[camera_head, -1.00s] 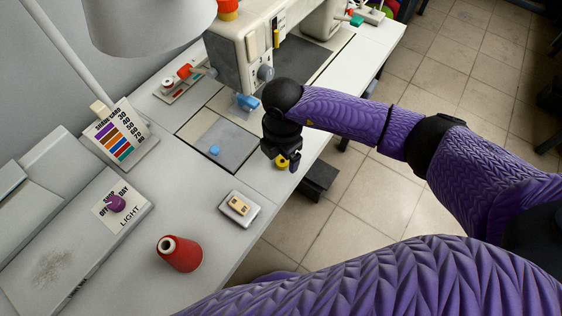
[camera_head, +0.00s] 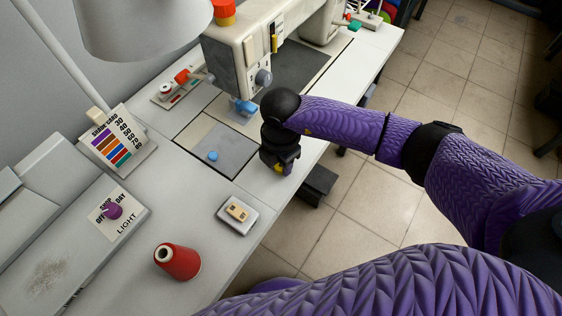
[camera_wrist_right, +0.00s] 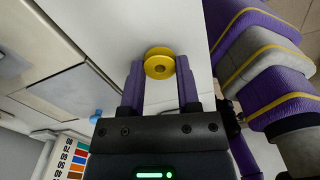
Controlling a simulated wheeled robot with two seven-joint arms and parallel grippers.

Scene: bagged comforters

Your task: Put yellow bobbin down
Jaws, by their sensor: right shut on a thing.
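The yellow bobbin (camera_wrist_right: 160,63) is held between the two fingers of my right gripper (camera_wrist_right: 160,82), seen in the right wrist view. In the head view my right gripper (camera_head: 281,168) points down over the white table (camera_head: 215,200) near its front edge, right of the machine's grey plate. Only a small part of the yellow bobbin (camera_head: 279,169) shows there, at the fingertips. I cannot tell whether the bobbin touches the table. My left gripper is not in view.
The sewing machine (camera_head: 237,55) stands just behind the gripper. A small blue knob (camera_head: 213,156) sits on the plate to the left. A beige switch (camera_head: 238,211) and a red thread cone (camera_head: 177,261) are nearer on the table. The floor lies right of the table edge.

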